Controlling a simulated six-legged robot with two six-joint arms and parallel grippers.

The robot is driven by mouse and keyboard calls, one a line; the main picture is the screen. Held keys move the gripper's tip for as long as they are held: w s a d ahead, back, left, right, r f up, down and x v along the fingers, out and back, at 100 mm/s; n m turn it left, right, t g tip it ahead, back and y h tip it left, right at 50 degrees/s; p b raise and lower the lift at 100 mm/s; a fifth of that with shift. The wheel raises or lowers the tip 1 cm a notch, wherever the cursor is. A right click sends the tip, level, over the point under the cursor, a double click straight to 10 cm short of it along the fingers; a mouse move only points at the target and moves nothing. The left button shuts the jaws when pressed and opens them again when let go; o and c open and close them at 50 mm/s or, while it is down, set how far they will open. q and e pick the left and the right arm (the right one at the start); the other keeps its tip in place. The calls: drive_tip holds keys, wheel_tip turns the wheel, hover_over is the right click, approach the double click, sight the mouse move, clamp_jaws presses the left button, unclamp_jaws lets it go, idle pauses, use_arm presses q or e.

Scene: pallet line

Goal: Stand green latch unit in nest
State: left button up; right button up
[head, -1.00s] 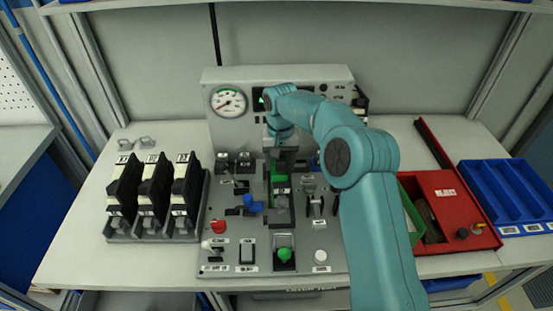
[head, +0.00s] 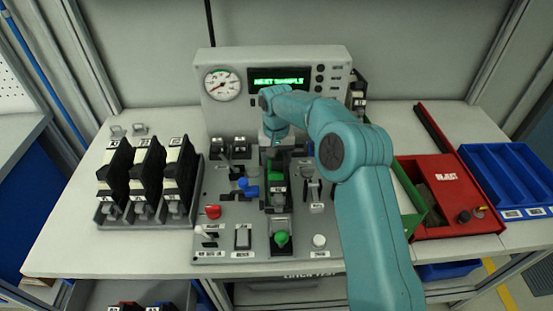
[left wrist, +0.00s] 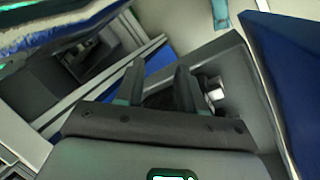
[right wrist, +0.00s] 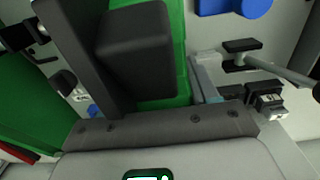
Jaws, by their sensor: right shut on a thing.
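The green latch unit (head: 279,166) is at the middle of the console, with green faces and dark parts. My right gripper (head: 274,143) comes down on its far end and is shut on it. In the right wrist view the green body (right wrist: 165,95) fills the space by the dark fingers. A dark slot-like holder (head: 279,200) with a pale label lies below the unit; I cannot tell whether the unit is seated in it. My left gripper (left wrist: 160,88) shows only in the left wrist view, open, with nothing between its fingers.
The console has a gauge (head: 222,84), a lit display (head: 279,80), a blue handle (head: 248,187), a red knob (head: 213,212) and a green button (head: 281,238). Several black units stand in a rack (head: 150,215) at left. A red box (head: 455,190) and blue tray (head: 510,180) are at right.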

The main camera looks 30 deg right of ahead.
drive_tip(key=shift+s+a+r, duration=0.15)
drive_tip(key=shift+s+r, duration=0.05)
drive_tip(key=o, duration=1.3)
drive_tip(key=shift+w, duration=0.1)
drive_tip(key=shift+o, duration=0.5)
drive_tip(key=shift+f, duration=0.1)
wheel_tip(320, 180, up, 9)
drive_tip(key=shift+r, duration=0.1)
wheel_tip(320, 180, up, 7)
drive_tip(key=p, duration=0.2)
drive_tip(key=shift+r, duration=0.15)
